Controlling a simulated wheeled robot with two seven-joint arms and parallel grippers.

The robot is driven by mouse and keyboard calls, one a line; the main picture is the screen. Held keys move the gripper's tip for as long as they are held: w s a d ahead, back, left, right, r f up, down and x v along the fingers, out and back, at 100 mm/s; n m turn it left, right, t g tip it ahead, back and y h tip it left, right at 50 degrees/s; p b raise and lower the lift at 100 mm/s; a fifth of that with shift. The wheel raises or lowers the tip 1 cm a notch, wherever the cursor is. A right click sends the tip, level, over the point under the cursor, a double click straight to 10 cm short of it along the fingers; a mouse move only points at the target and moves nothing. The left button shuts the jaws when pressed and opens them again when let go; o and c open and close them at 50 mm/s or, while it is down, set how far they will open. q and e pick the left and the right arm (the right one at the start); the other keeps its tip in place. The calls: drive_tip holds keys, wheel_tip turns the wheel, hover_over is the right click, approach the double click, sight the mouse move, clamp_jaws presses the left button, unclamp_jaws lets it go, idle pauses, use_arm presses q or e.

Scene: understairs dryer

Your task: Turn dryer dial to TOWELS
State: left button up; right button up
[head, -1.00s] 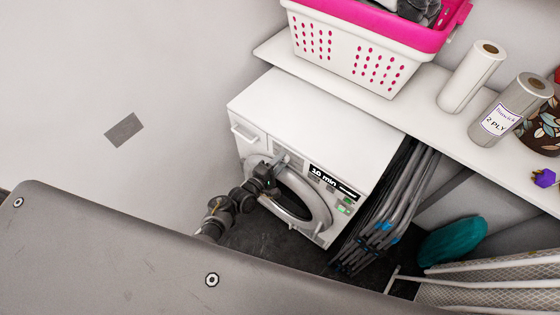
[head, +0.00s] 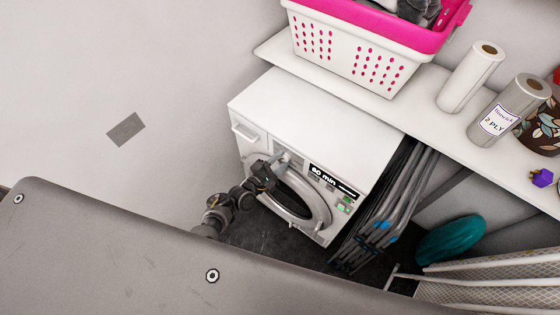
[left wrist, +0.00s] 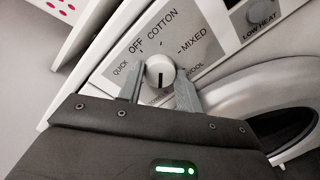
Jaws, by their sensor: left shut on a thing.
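The white dryer (head: 300,120) stands under the shelf, and its display reads 60 min. My left gripper (head: 277,168) is at the upper left of its front. In the left wrist view the round white dial (left wrist: 159,68) sits between the two grey fingers of my left gripper (left wrist: 160,86), which is shut on it. The dial's dark mark points down in the picture, toward a label partly hidden by the gripper. OFF, COTTON, MIXED, QUICK and WOOL show around the dial; TOWELS cannot be read clearly. My right gripper is not in view.
The round dryer door (head: 320,212) is just below the gripper. Folded dark racks (head: 385,205) stand close on the right. A shelf (head: 415,100) above holds a pink and white basket (head: 345,55) and paper rolls (head: 470,75). A low heat button (left wrist: 284,11) is right of the dial.

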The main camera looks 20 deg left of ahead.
use_arm(q)
drive_tip(key=o, duration=1)
drive_tip(key=v, duration=1.1)
drive_tip(key=shift+f, duration=0.15)
